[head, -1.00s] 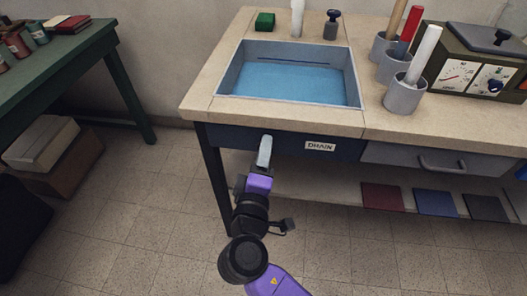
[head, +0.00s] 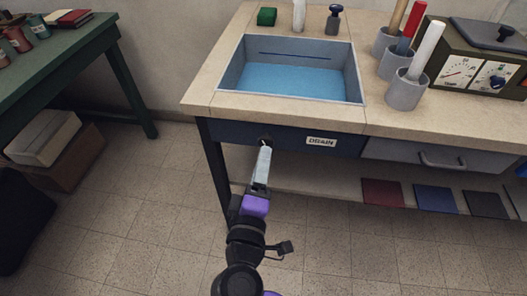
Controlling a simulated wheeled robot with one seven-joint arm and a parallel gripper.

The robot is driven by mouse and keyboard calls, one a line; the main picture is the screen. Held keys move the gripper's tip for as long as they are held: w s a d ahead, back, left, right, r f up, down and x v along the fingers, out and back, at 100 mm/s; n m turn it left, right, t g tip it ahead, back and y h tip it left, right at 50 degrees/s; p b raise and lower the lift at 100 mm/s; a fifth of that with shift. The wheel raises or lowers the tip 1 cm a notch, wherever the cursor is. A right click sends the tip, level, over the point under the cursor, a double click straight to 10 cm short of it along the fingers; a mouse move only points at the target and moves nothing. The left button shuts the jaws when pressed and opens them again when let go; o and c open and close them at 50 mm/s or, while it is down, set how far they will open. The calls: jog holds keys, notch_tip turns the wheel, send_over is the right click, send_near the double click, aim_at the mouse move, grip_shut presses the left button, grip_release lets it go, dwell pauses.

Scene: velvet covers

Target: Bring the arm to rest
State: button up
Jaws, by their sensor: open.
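My gripper (head: 263,152) is at the end of my purple and black arm, low in front of the sink bench. Its pale grey fingers point at the dark blue front panel (head: 335,150). They line up in the picture, and no object shows between them. A small dark round knob or hole (head: 265,140) shows just beyond the fingertips, left of the DRAIN label (head: 321,142). I cannot tell whether the fingers touch it. The sink (head: 355,92) above holds blue water (head: 290,79), below a dark line on its back wall.
The beige bench top (head: 315,117) carries several grey cups with coloured rods, a dial box (head: 478,68), a green block (head: 267,16) and bottles. A drawer handle (head: 442,161) juts out at right. A green table (head: 60,62) stands left. Floor between is clear.

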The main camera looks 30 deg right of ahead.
jog(key=shift+v, duration=1.05)
